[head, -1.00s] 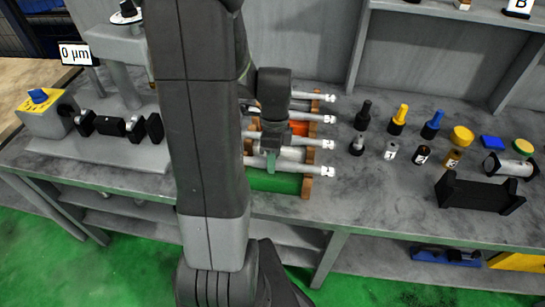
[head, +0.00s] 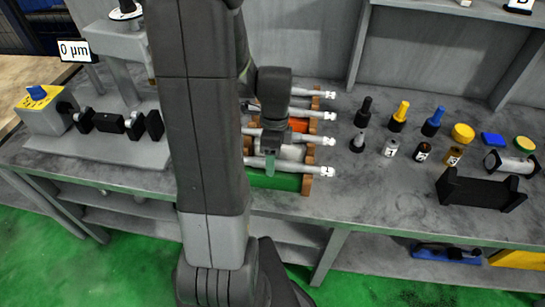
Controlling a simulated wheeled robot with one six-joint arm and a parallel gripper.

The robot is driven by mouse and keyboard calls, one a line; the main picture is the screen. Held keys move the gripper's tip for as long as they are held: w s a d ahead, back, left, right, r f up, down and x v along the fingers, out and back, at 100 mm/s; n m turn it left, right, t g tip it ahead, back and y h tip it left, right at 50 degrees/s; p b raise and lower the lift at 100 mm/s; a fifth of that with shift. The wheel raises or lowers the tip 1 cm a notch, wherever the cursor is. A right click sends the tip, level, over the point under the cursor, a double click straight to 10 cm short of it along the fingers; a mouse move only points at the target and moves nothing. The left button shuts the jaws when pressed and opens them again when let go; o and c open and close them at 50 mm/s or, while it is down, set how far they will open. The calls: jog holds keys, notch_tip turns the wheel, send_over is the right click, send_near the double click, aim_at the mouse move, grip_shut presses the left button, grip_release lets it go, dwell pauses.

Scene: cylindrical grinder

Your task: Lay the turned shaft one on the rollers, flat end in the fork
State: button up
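Several turned shafts lie side by side on a rack with wooden end pieces, one near the front (head: 310,169) and others behind it (head: 312,139). I cannot tell which is shaft one. My gripper (head: 270,164) points down over the front shafts, close to or touching one of them. Its fingers are seen edge-on and partly covered by my arm, so whether they are open is unclear. The rollers and fork cannot be made out clearly.
Right of the rack stand small bottles (head: 422,152), colour-topped tools (head: 400,115), yellow and green caps, and a black cradle (head: 478,192). A display reading 0 µm (head: 75,50) stands at the back left. My arm covers the bench between device and rack.

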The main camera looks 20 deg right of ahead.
notch_tip(320, 180, up, 14)
jog(key=w+d, duration=0.1)
jog(key=w, duration=0.1)
jog(key=shift+w+d+f+p, duration=0.15)
jog(key=shift+d+f+p, duration=0.1)
jog(key=shift+p, duration=0.1)
jog(key=f, duration=0.4)
jog(key=s+a+f, duration=0.1)
jog(key=f, duration=0.3)
jog(key=s+f, duration=0.1)
jog(key=f, duration=0.3)
jog(key=shift+s+a+f, duration=0.15)
jog(key=shift+a+f, duration=0.05)
jog(key=shift+f, duration=0.1)
jog(key=shift+r+p, duration=0.4)
jog(key=shift+r, duration=0.2)
